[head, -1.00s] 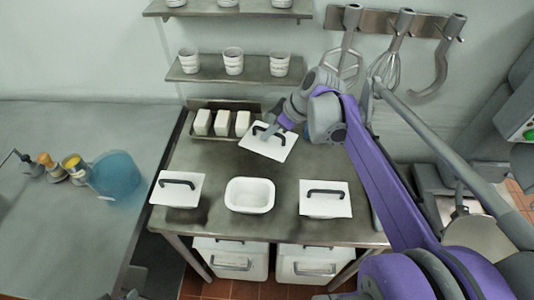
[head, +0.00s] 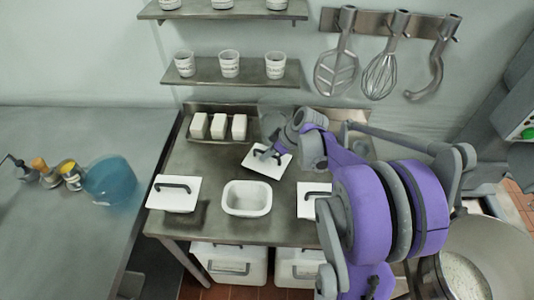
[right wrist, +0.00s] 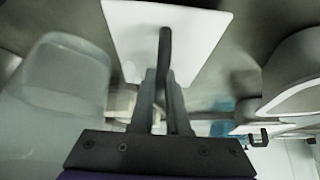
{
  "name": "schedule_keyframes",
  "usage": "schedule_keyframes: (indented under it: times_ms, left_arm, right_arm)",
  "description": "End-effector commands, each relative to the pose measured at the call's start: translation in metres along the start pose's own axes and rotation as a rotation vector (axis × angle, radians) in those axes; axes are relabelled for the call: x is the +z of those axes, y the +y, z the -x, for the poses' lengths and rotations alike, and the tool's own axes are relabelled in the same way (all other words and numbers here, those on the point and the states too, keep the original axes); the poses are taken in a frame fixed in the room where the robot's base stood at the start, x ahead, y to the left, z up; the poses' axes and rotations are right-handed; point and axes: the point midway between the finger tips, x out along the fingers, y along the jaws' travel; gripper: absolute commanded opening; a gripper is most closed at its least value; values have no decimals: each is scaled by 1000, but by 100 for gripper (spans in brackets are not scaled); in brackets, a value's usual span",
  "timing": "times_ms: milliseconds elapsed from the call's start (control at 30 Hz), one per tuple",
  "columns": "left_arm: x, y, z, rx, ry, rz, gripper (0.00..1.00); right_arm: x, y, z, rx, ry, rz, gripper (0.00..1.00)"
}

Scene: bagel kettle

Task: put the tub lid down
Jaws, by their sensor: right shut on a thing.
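The tub lid (head: 271,167) is a white square plate with a dark handle, above the back part of the steel table. My right gripper (head: 268,153) is shut on its handle; in the right wrist view the gripper (right wrist: 162,90) grips the handle, with the lid (right wrist: 190,40) beyond it. The lid looks slightly tilted; I cannot tell whether it touches the table. An open white tub (head: 246,198) stands in front of it. Two other lidded tubs stand at the left (head: 173,194) and right (head: 309,201). My left gripper is not in view.
Several white blocks (head: 218,127) stand at the back of the table (head: 205,163). A blue translucent container (head: 109,181) and small jars are on the left counter (head: 60,125). My right arm covers the table's right side.

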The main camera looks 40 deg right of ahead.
Motion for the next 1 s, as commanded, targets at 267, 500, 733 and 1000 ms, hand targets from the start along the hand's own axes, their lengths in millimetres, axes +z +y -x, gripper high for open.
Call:
schedule_keyframes:
  times_ms: [267, 500, 733, 1000]
  left_arm:
    - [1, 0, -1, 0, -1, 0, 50]
    - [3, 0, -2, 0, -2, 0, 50]
    - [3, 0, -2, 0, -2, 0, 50]
    - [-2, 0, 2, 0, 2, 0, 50]
  right_arm:
    - [3, -1, -3, 0, 0, 0, 0]
    - [4, -1, -6, 0, -1, 0, 26]
    - [4, -1, -5, 0, 0, 0, 26]
    - [2, 0, 22, 3, 0, -2, 26]
